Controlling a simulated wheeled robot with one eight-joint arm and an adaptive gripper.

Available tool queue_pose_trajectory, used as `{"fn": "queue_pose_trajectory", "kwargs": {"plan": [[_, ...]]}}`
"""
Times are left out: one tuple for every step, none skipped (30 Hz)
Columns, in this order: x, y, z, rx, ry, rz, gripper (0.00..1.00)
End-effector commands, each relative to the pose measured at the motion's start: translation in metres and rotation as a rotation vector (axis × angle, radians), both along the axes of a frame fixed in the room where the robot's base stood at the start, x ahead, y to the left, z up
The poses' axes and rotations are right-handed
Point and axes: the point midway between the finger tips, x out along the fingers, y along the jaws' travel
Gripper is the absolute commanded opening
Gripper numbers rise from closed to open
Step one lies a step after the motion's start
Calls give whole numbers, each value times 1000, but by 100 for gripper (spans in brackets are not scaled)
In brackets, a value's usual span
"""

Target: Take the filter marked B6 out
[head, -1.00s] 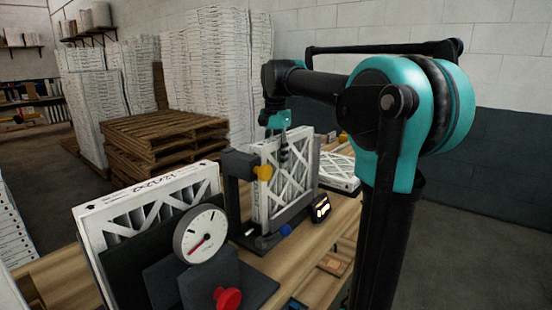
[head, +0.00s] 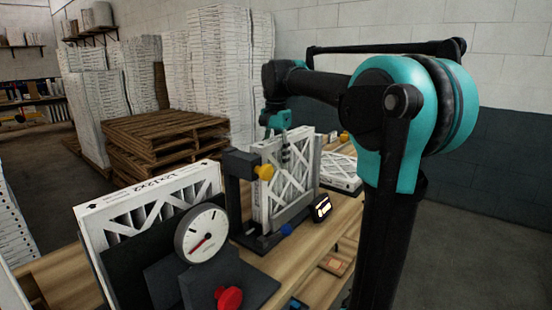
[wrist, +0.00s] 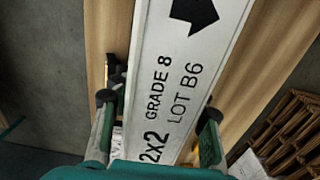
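The filter marked LOT B6 (wrist: 170,80) shows its white printed edge in the wrist view, running between my two fingers. In the head view a white pleated filter (head: 285,190) stands upright in a dark stand (head: 262,242) with a yellow knob (head: 263,172) and a blue knob (head: 287,229). My gripper (head: 286,145) is at the top of this filter, pointing down. In the wrist view the fingers of my gripper (wrist: 158,108) straddle the B6 edge. A narrow gap shows at the left finger; the right finger overlaps the filter's outline. Contact is not clear.
A second filter (head: 150,205) stands in front at left, behind a dial gauge (head: 202,233) and a red knob (head: 229,298). More filters lie flat (head: 340,172) behind the stand on the wooden bench (head: 310,250). Pallets (head: 160,140) and tall white stacks stand behind.

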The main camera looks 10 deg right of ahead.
Motion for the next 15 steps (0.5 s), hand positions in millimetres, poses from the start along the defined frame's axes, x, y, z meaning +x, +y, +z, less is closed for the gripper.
{"fn": "queue_pose_trajectory", "kwargs": {"plan": [[0, 0, 0, 0, 0, 0, 45], [0, 0, 0, 0, 0, 0, 45], [0, 0, 1, 0, 0, 0, 45], [0, 0, 1, 0, 0, 0, 45], [0, 0, 2, 0, 0, 0, 45], [0, 0, 4, 0, 0, 0, 45], [0, 0, 6, 0, 0, 0, 45], [0, 0, 8, 0, 0, 0, 45], [0, 0, 10, 0, 0, 0, 45], [0, 0, 11, 0, 0, 0, 45], [0, 0, 13, 0, 0, 0, 45], [0, 0, 15, 0, 0, 0, 45], [0, 0, 17, 0, 0, 0, 45], [0, 0, 19, 0, 0, 0, 45], [0, 0, 21, 0, 0, 0, 45]]}}
